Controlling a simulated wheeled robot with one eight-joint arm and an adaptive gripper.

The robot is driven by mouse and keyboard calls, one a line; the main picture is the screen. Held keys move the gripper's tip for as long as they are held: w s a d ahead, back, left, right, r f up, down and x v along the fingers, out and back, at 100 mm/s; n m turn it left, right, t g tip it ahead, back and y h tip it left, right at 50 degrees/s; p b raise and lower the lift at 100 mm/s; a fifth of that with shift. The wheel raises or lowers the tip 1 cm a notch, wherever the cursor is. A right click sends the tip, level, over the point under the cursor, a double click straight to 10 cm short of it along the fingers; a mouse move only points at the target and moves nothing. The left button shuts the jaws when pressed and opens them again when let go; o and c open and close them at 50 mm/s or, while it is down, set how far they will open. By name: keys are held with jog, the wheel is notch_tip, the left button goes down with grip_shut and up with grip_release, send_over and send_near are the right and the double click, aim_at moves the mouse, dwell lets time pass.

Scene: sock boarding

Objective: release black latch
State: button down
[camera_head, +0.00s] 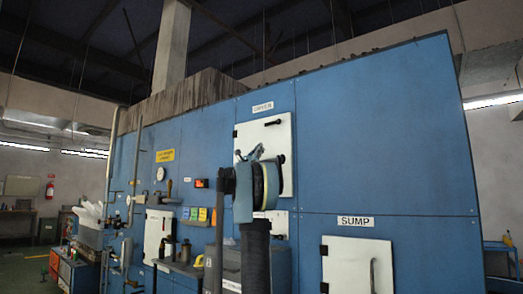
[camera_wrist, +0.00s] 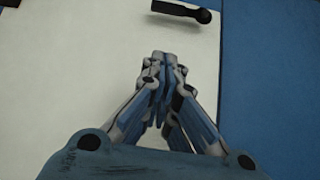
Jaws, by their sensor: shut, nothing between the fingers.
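In the wrist view a black latch (camera_wrist: 180,11) lies nearly level at the top of the picture, on a white door near its right edge. My gripper (camera_wrist: 160,60) is below it in the picture, its fingertips together and empty, apart from the latch in the picture. In the head view the white door (camera_head: 246,133) is on the blue machine, with a black latch (camera_head: 273,122) at its upper right. A second dark fitting (camera_head: 282,159) sits lower on the door's right edge. My gripper (camera_head: 256,153) is in front of the door, and my arm hides its lower left part.
A blue machine wall (camera_head: 380,140) fills the right, with a white SUMP door (camera_head: 350,265) and its handle (camera_head: 373,275) low down. A dark corner piece (camera_wrist: 10,3) shows at the wrist view's upper left.

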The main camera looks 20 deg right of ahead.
jog(key=n+t+y, duration=0.1)
jog(key=n, duration=0.1)
send_near(267, 131)
jog(key=d+r, duration=0.1)
jog(key=d, duration=0.1)
jog(key=s+d+r, duration=0.1)
jog(key=d+r, duration=0.1)
jog(key=shift+r, duration=0.7)
jog(key=shift+w+a+r+m+g+h, duration=0.15)
jog(key=shift+r+m+g+h, duration=0.45)
jog(key=shift+m, duration=0.3)
jog(key=shift+r, duration=0.1)
